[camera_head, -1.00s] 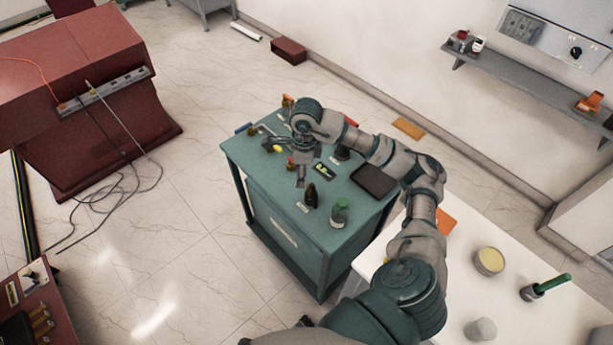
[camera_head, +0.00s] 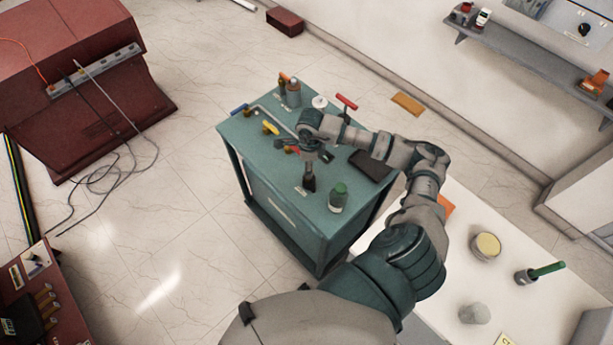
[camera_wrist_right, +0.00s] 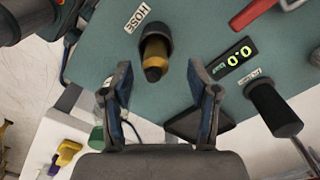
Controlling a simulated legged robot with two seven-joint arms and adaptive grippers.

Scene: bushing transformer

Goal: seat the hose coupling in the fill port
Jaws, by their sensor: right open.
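Nothing is held. I cannot make out the fill port for certain. My left gripper is not in view.
A green-topped bottle (camera_head: 338,196) stands close to the right of the coupling. A 0.0 display (camera_wrist_right: 238,51) and a black-handled tool (camera_wrist_right: 272,108) are nearby. A dark flat pad (camera_head: 370,166) and a red-handled part (camera_head: 346,102) are on the bench. A white table (camera_head: 450,265) adjoins it.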

